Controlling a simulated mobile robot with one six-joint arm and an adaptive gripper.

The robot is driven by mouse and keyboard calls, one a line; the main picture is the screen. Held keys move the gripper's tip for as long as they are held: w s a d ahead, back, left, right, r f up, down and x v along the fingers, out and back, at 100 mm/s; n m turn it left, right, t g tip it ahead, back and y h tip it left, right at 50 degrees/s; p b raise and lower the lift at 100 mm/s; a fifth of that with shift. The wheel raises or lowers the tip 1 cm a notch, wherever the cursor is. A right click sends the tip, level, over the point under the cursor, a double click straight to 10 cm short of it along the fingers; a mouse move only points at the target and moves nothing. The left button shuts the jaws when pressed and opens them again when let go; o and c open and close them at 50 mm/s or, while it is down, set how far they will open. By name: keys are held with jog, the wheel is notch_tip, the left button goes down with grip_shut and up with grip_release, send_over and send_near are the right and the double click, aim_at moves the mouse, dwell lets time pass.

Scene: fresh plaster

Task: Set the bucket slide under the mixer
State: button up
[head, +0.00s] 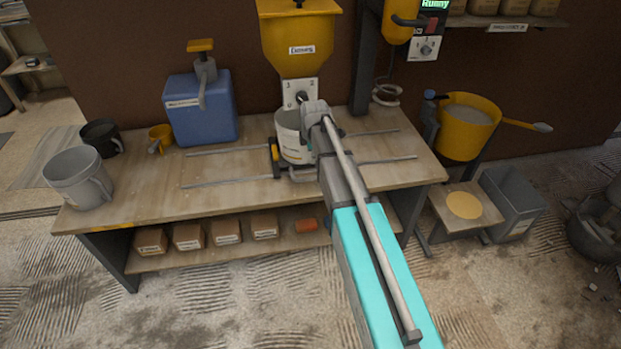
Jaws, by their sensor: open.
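The white bucket (291,138) stands upright on the slide (275,158), a small carriage on two metal rails along the bench. The bucket is below the yellow hopper (297,45), left of the mixer. The mixer (397,22) is a yellow head on a dark column, partly cut off at the top, with a ring-shaped paddle (386,94) hanging below it. My gripper (315,112) is open at the bucket's right side. My arm hides part of the bucket and the rails; whether the gripper touches the bucket I cannot tell.
A blue pump container (200,108), a yellow cup (160,138), a dark mug (102,137) and a grey jug (78,178) stand on the left of the bench. The rails right of the bucket look clear. A yellow tub (467,128) stands at right.

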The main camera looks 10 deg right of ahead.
aim_at(310, 178)
jog(key=shift+f, duration=0.2)
jog(key=w+f+b, duration=0.1)
jog(key=f+b, duration=0.7)
jog(key=b, duration=0.1)
jog(key=w+f+b, duration=0.1)
jog(key=f+b, duration=0.3)
jog(key=f, duration=0.1)
jog(key=shift+w, duration=0.35)
dwell(0.5)
jog(key=shift+b, duration=0.3)
grip_shut()
jog(key=shift+d, duration=0.15)
